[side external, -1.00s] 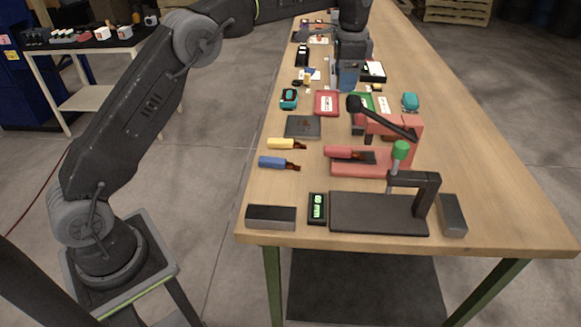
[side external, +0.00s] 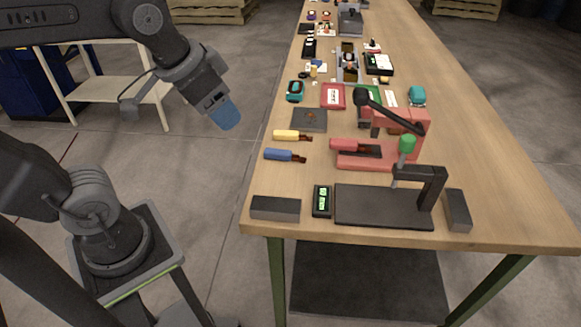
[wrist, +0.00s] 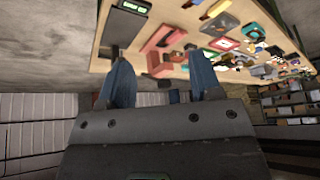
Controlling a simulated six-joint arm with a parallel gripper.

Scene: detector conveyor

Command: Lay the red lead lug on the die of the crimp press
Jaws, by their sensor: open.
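The red lead lug (side external: 344,145) lies on the crimp press (side external: 418,130), its red sleeve pointing left and its darker end toward the press frame. Whether it sits exactly on the die is too small to tell. The press is red, with a raised black lever, and it also shows in the wrist view (wrist: 158,42). My gripper (side external: 224,115) is open and empty, in the air left of the bench and well apart from the lug. In the wrist view its two blue fingers (wrist: 161,78) are spread with nothing between them.
A yellow lug (side external: 288,135) and a blue lug (side external: 280,155) lie left of the press. In front stand a dark fixture with a green-knobbed clamp (side external: 385,205), a small green display (side external: 321,201) and grey blocks (side external: 275,208). Several objects fill the bench's far part; its right side is clear.

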